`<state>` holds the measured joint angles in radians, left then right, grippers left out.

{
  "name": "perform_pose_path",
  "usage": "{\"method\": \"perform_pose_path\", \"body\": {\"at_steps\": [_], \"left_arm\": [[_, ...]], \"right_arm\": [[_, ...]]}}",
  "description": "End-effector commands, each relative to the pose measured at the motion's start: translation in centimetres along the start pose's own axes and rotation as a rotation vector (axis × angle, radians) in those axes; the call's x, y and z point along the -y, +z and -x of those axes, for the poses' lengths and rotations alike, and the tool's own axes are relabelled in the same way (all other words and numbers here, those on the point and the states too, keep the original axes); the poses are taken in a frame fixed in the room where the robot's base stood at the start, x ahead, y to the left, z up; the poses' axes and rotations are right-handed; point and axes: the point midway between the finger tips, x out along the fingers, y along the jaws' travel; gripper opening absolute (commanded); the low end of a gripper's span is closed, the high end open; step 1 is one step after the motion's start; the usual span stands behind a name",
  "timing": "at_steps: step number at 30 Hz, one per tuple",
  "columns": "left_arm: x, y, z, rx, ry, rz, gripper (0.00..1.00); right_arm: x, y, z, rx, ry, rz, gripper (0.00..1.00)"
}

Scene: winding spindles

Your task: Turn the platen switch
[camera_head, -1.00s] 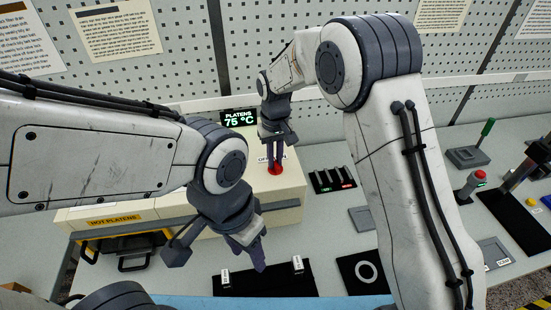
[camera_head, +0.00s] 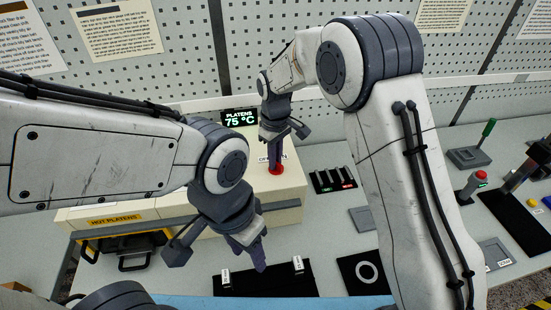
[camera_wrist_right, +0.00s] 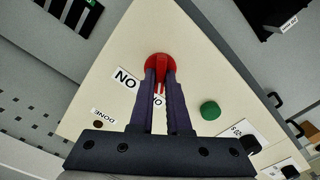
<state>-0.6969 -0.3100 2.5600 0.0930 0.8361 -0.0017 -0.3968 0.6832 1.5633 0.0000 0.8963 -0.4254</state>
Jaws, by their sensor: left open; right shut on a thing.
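The red platen switch (camera_head: 276,170) sits on top of the cream press housing (camera_head: 290,195), below a display (camera_head: 239,118) reading "PLATENS 75 °C". My right gripper (camera_head: 274,164) points down at it with its fingers shut on the switch. In the right wrist view, the red switch (camera_wrist_right: 158,62) shows between and beyond the dark fingertips of the right gripper (camera_wrist_right: 159,76). An "ON" label (camera_wrist_right: 125,77) lies beside it; another label is partly hidden by the fingers. My left gripper (camera_head: 255,258) is open and empty, in front of the housing.
A green button (camera_wrist_right: 210,110) is on the housing near the switch. A yellow-edged "HOT PLATENS" opening (camera_head: 115,220) is at the housing's front left. A small black switch panel (camera_head: 332,180) lies to its right. A black mat with a white ring (camera_head: 366,271) lies at the front.

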Motion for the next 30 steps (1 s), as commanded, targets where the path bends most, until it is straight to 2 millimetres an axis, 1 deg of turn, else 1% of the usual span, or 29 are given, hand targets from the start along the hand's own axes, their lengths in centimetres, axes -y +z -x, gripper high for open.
{"method": "perform_pose_path", "body": {"at_steps": [8, 9, 10, 11, 19, 22, 26, 30], "left_arm": [[0.0, 0.0, 0.0, 0.0, 0.0, 0.0, 0.5], [0.0, 0.0, 0.0, 0.0, 0.0, 0.0, 0.5], [0.0, 0.0, 0.0, 0.0, 0.0, 0.0, 0.5], [0.0, 0.0, 0.0, 0.0, 0.0, 0.0, 0.5], [0.0, 0.0, 0.0, 0.0, 0.0, 0.0, 0.5], [0.0, 0.0, -0.2, 0.0, 0.0, 0.0, 0.5], [0.1, 0.1, -0.9, 0.0, 0.0, 0.001, 0.5], [0.1, 0.1, -1.8, 0.0, 0.0, 0.003, 0.5]], "right_arm": [[-0.1, -0.2, 0.2, -0.007, 0.004, 0.003, 0.0], [-0.1, -0.2, 0.2, -0.007, 0.003, 0.002, 0.3], [-0.1, -0.2, 0.2, -0.006, 0.003, 0.002, 0.42], [-0.1, -0.2, 0.2, -0.006, 0.003, 0.002, 0.45], [0.0, -0.1, 0.1, -0.003, 0.001, 0.001, 0.45], [-0.1, -0.1, 0.5, -0.005, 0.002, 0.001, 0.45], [-0.1, -0.2, 2.1, -0.008, 0.004, 0.001, 0.45], [-0.1, -0.2, 4.9, -0.009, 0.004, 0.001, 0.45]]}}
